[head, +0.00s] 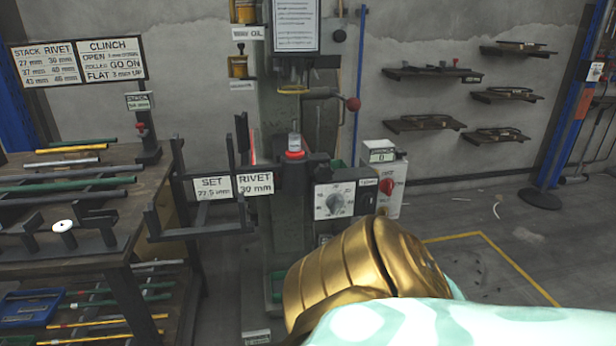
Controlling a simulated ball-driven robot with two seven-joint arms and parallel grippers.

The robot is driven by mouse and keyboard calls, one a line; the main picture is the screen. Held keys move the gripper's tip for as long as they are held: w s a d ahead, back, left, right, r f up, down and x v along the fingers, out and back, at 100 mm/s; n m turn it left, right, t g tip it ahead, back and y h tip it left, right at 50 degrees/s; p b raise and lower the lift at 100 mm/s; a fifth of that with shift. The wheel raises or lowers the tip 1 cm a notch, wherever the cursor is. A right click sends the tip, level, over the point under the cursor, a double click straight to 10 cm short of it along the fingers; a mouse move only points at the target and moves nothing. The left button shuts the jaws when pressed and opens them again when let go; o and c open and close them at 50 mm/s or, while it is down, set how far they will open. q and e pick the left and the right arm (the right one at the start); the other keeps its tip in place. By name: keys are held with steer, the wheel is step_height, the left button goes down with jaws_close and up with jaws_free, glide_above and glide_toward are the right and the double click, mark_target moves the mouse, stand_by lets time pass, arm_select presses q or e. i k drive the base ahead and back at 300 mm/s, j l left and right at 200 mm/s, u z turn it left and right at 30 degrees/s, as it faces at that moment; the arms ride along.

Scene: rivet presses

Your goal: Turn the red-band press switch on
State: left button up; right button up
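The press (294,190) stands in the middle of the head view, with a red band (294,155) around its short post. My gold and mint right arm covers the lower right, below the panel and box. Neither gripper shows.
A workbench (155,190) with coloured rods stands at the left. A bracket with SET and RIVET signs (254,184) sticks out left of the press. Wall shelves (425,123) and open floor lie to the right.

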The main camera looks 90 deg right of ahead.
mark_target(386, 186)
steer(key=z, duration=3)
